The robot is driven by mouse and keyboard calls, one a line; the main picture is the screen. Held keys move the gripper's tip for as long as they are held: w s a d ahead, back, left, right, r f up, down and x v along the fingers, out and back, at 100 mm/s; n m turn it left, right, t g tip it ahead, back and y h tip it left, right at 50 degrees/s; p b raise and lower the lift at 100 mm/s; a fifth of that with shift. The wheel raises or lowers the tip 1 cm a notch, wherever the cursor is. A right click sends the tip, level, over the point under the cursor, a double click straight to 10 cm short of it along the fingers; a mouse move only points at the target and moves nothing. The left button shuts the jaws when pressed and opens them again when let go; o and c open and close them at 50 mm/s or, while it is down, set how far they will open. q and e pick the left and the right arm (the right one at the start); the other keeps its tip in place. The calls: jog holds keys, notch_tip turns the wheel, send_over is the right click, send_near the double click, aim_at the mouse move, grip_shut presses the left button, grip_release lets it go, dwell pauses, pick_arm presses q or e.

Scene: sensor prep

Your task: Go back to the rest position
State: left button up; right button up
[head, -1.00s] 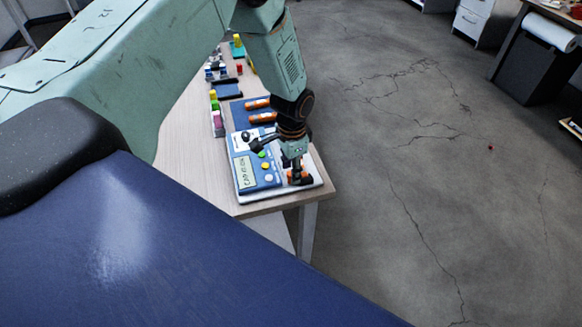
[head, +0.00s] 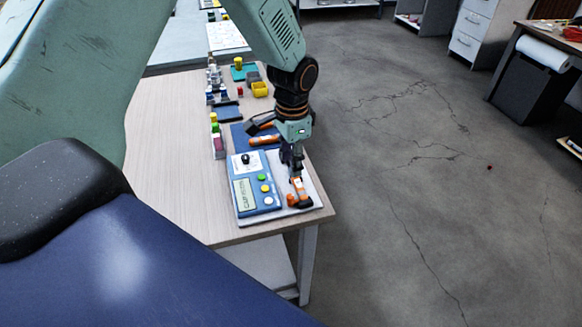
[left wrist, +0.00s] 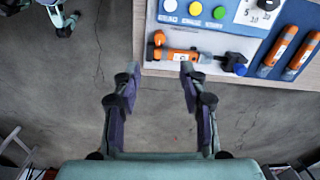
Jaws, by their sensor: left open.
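My left gripper (head: 292,160) hangs over the right side of the instrument board at the table's near end. In the left wrist view its two fingers (left wrist: 156,82) are spread apart with nothing between them. An orange and black handheld sensor (head: 299,194) lies on the board beside the blue instrument panel (head: 243,200). It also shows in the left wrist view (left wrist: 180,54), ahead of the fingertips and apart from them. My right gripper is in neither current view.
A blue mat (head: 238,133) behind the instrument holds more orange sensors (head: 264,140), partly hidden by my arm. Small coloured parts and a yellow bin (head: 260,89) stand farther back on the wooden table (head: 160,130). Open concrete floor (head: 400,180) lies to the right.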

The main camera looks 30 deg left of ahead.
dwell(0.6)
pick_arm(q)
jog(key=s+d+f+n+t+h+b, duration=0.1)
jog(key=s+d+f+n+t, duration=0.15)
jog(key=f, duration=0.25)
jog(key=s+d+f+n+t+b, duration=0.1)
jog(key=s+d+f+n, duration=0.1)
jog(key=d+f+n, duration=0.15)
jog(key=s+f+g+b, duration=0.1)
jog(key=s+f+b, duration=0.1)
jog(key=s+f, duration=0.3)
jog(key=s+d+f+g+b, duration=0.1)
jog(key=s+f, duration=0.4)
jog(key=s, duration=0.8)
jog(key=s+d+f+g+b, duration=0.1)
jog(key=s+f+b, duration=0.2)
jog(key=s, duration=0.6)
notch_tip(320, 180, down, 2)
jog(key=shift+f+n+g+y, duration=0.15)
jog(key=shift+n+g+y, duration=0.15)
jog(key=shift+n+g, duration=0.1)
